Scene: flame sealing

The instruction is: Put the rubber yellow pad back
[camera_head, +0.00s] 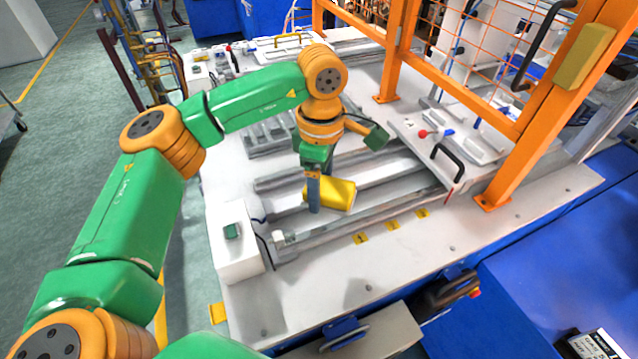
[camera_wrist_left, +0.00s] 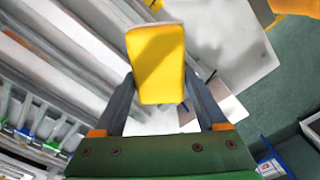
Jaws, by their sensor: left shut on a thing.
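The yellow pad (camera_head: 336,194) is a smooth yellow block held in my left gripper (camera_head: 316,192), above the rails of the machine bed. It also shows in the left wrist view (camera_wrist_left: 157,62), where it stands out between the two fingers of my left gripper (camera_wrist_left: 157,98). The fingers are shut on its near end. A gap between the pad and the bed cannot be judged exactly. A second yellow block (camera_head: 584,56) sits on the orange frame post at the upper right. My right gripper is not in view.
An orange fence frame (camera_head: 400,60) with mesh stands on the right side of the white machine table (camera_head: 400,262). A white box with a green button (camera_head: 236,240) stands at the left front. A plate with a black handle (camera_head: 447,160) lies right of the rails. The front strip of the table is mostly clear.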

